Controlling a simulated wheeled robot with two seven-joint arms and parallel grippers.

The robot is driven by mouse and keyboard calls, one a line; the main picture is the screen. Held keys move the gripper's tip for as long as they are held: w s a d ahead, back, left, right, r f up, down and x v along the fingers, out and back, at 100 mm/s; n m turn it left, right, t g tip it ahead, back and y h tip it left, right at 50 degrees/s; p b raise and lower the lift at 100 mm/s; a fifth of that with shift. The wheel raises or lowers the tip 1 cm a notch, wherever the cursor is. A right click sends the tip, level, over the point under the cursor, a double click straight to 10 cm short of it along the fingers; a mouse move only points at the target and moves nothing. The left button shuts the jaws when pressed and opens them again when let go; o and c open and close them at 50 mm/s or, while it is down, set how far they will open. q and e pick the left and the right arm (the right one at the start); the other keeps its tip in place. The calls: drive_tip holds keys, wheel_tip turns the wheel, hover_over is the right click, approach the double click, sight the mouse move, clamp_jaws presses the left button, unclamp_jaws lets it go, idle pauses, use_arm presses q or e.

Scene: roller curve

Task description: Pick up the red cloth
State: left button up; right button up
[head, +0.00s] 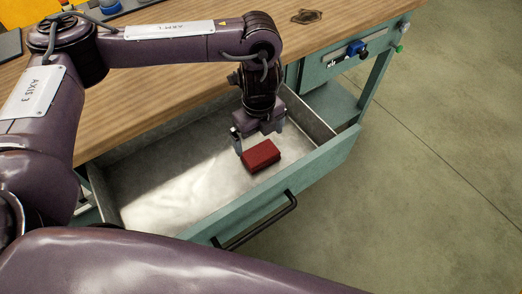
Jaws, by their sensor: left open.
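The red cloth (261,156) is a small, dark red, box-like folded bundle in the right part of the open drawer (160,200). My left gripper (258,142) points down over the cloth. Its fingers are apart, one at the cloth's left end and one by its far right side. Whether the fingers touch the cloth cannot be told. My right gripper is not in view.
The drawer juts from a teal workbench with a wooden top (330,30). A black handle (262,222) is on its front panel. The drawer floor left of the cloth is bare. A blue vise-like part (356,49) sits on the bench's right side. Open concrete floor lies right.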

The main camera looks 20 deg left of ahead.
sight(261, 153)
use_arm(q)
drive_tip(key=shift+w+a+f+b, duration=0.15)
drive_tip(key=shift+w+f+b, duration=0.25)
drive_tip(key=shift+f, duration=0.5)
drive_tip(key=f+b, duration=0.2)
drive_tip(key=f, duration=0.4)
drive_tip(key=shift+d+f, duration=0.2)
drive_tip(key=shift+f, duration=0.25)
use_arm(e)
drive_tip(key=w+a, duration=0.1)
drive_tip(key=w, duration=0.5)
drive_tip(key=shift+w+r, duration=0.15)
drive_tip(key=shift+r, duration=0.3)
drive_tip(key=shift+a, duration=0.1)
use_arm(q)
drive_tip(key=c, duration=0.7)
